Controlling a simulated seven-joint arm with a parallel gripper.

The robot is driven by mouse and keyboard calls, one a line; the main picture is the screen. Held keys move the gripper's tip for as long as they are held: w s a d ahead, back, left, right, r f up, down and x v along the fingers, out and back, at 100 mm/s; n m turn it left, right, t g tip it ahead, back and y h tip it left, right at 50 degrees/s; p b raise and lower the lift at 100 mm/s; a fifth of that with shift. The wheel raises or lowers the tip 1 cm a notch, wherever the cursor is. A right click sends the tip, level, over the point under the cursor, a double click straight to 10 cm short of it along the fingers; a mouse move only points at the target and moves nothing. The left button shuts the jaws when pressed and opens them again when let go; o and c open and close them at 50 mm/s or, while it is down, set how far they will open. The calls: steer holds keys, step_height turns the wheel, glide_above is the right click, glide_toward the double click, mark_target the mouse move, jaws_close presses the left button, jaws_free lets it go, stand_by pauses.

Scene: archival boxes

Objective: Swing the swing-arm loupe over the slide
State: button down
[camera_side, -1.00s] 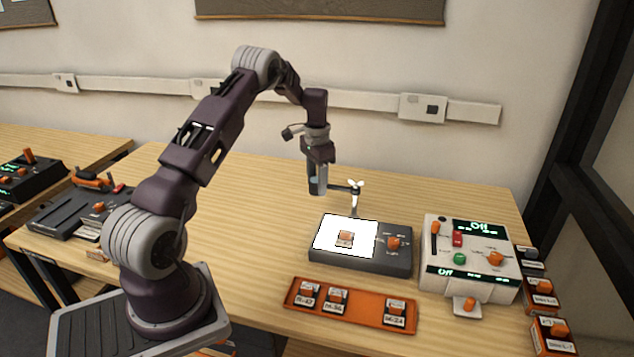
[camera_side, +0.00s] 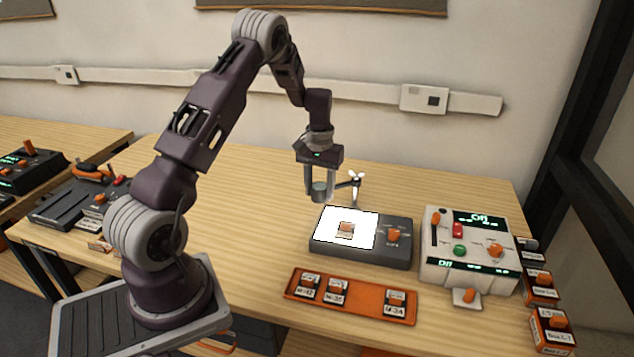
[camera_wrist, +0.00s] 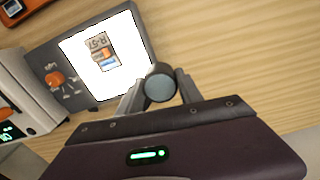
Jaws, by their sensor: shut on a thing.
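My gripper (camera_side: 320,192) is shut on the swing-arm loupe (camera_side: 319,186), a short grey cylinder at the end of a thin arm on a post (camera_side: 356,190). In the wrist view, the loupe's round lens (camera_wrist: 159,85) sits between my two fingers. The light box (camera_side: 331,247) is dark grey with a lit white panel. The slide (camera_side: 345,229), a small mount with an orange grip, lies on that panel; it also shows in the wrist view (camera_wrist: 101,44). The loupe is behind and left of the slide, beside the panel's edge and not over it.
An orange tray (camera_side: 364,305) with several slides lies in front of the light box. A pale control unit (camera_side: 470,262) with displays reading Off stands to the right. Several small orange boxes (camera_side: 541,288) are at the right edge. The table behind is clear.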

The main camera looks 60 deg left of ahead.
steer(key=d+n, duration=0.1)
steer(key=n, duration=0.1)
steer(key=d+n, duration=0.1)
steer(key=d, duration=0.1)
steer(key=d+n, duration=0.2)
steer(key=shift+w+d+n, duration=0.15)
steer(key=shift+w+n, duration=0.15)
steer(key=shift+w, duration=0.05)
steer(key=d+n, duration=0.1)
steer(key=w+d+n, duration=0.1)
steer(key=n, duration=0.1)
steer(key=shift+w+d, duration=0.15)
steer(key=shift+d, duration=0.05)
steer(key=shift+w+d+n, duration=0.6)
steer(key=shift+d+n, duration=0.05)
steer(key=shift+n, duration=0.25)
steer(key=c, duration=0.8)
jaws_free()
steer(key=shift+o, duration=0.2)
step_height(320, 180, up, 7)
steer(key=shift+r, duration=0.2)
